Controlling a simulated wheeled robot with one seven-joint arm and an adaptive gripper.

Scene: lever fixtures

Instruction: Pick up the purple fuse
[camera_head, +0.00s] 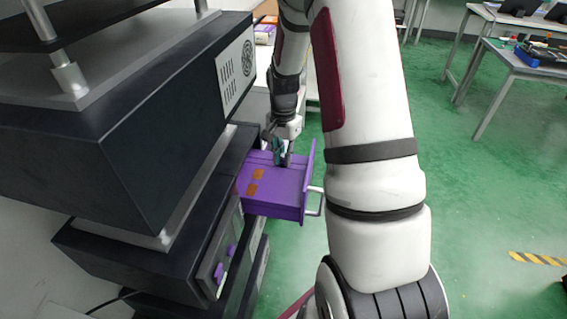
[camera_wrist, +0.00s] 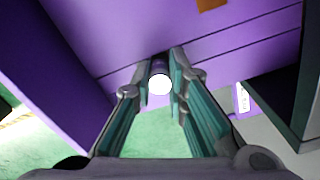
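The purple fuse (camera_wrist: 160,69) is a small dark purple cylinder with a bright white end facing the wrist camera. It sits between the two fingertips of my gripper (camera_wrist: 160,77), which press in on both sides with no clear gap. In the head view my gripper (camera_head: 281,150) points down over the far part of a purple drawer (camera_head: 284,188), close to its upper surface. The fuse cannot be made out in the head view. Whether the fuse touches the drawer is unclear.
The drawer sticks out from a black cabinet (camera_head: 150,245) on the left, its upright front panel (camera_head: 308,172) and metal handle (camera_head: 315,202) to the right. A black box unit (camera_head: 150,120) overhangs at left. Green floor (camera_head: 475,190) is open at right; tables (camera_head: 520,65) stand farther back.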

